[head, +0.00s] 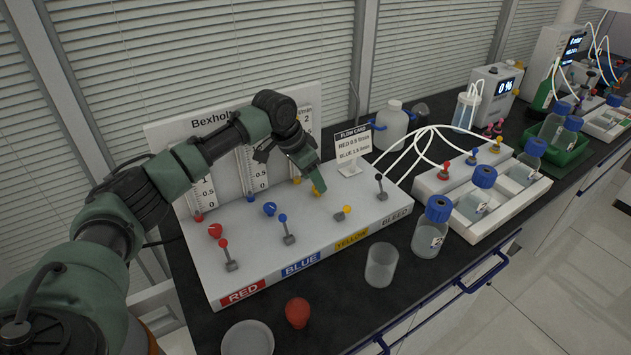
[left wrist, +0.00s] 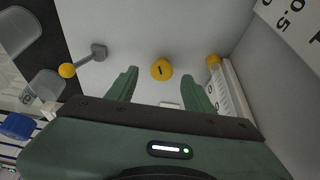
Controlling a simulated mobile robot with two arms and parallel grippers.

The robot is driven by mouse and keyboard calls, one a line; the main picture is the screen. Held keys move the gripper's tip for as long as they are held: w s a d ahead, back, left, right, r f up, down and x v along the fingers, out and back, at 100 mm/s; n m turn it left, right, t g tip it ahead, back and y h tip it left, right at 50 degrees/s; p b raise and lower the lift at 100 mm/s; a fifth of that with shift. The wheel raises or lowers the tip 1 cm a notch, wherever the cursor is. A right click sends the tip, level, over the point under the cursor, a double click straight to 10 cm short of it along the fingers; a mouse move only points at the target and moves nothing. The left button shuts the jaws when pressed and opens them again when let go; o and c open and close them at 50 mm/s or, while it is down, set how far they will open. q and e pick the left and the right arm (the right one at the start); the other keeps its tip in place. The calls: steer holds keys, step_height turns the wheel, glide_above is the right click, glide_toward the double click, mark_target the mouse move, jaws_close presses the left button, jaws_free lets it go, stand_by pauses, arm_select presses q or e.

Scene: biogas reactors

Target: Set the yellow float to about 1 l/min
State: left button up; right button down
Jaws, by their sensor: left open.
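My left gripper (head: 315,187) is open over the yellow section of the white flow panel (head: 215,275). The yellow knob (head: 316,191) is just below its fingertips, partly covered in the head view. In the left wrist view the knob (left wrist: 162,69) shows between and beyond the open fingers (left wrist: 160,88), with a dark pointer mark. A yellow piece (head: 297,180) sits at the foot of the yellow scale; it also shows in the left wrist view (left wrist: 213,60). I cannot tell whether it is the float. My arm hides part of that scale. My right gripper is out of view.
The yellow-tipped lever (head: 345,211) stands close by, with the bleed lever (head: 381,187) to its right. Red (head: 215,231) and blue (head: 269,209) knobs lie left. A clear beaker (head: 381,265) stands in front.

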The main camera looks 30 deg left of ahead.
arm_select(q)
steer(key=shift+x, duration=1.15)
steer(key=shift+w+a+f, duration=0.1)
steer(key=shift+w+f, duration=0.1)
steer(key=shift+f, duration=0.05)
jaws_close()
steer(key=shift+r+m+p, duration=0.25)
steer(key=shift+m+p, duration=0.25)
steer(key=shift+p, duration=0.6)
steer(key=shift+f+m+h, duration=0.15)
steer(key=shift+m+h, duration=0.15)
steer(key=shift+m, duration=0.1)
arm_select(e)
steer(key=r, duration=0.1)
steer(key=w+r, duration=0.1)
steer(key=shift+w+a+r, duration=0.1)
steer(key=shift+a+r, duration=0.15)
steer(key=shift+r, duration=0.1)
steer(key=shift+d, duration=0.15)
arm_select(q)
jaws_free()
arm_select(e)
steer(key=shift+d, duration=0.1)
